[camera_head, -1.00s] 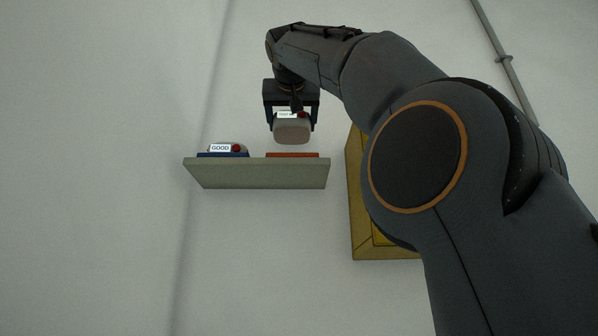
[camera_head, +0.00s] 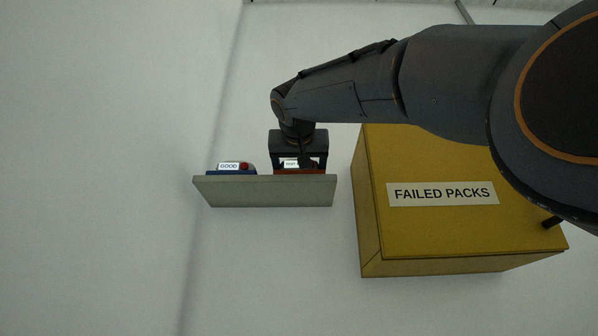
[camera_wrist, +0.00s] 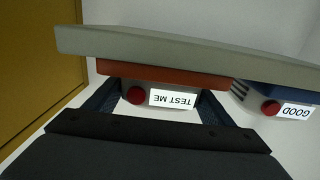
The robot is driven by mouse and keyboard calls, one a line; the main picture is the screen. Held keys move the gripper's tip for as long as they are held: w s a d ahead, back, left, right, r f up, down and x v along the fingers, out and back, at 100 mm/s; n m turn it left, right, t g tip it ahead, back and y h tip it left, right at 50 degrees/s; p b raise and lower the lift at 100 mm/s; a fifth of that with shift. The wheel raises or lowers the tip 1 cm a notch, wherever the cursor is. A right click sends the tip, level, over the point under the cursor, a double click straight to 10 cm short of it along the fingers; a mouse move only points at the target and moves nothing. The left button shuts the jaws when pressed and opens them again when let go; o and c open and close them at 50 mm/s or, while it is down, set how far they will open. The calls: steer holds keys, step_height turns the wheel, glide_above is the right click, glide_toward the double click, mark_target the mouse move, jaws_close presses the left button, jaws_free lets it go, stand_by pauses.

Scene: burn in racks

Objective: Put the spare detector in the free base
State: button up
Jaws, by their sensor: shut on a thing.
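A pale detector labelled TEST ME, with a red button, is between my gripper's fingers; it shows in the head view (camera_head: 291,163) and the wrist view (camera_wrist: 173,99). My gripper (camera_head: 299,166) is shut on it, directly above the right part of the shelf. A red base (camera_head: 299,172) lies under the detector on the shelf, and also shows in the wrist view (camera_wrist: 170,78). The detector looks to be at the base, but I cannot tell if it is fully seated. A blue base (camera_head: 232,173) to the left holds a unit labelled GOOD (camera_head: 229,166).
The grey shelf (camera_head: 265,192) is fixed to a pale wall. A yellow box labelled FAILED PACKS (camera_head: 420,228) stands just right of the shelf, under my arm. A narrow gap separates the two. The wall space left of the shelf is clear.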

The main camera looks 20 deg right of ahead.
steer(key=shift+f, duration=0.1)
steer(key=o, duration=1.2)
steer(key=shift+o, duration=0.2)
steer(key=shift+r, duration=0.2)
steer(key=b+v, duration=0.5)
steer(key=v, duration=0.7)
steer(key=shift+a, duration=0.1)
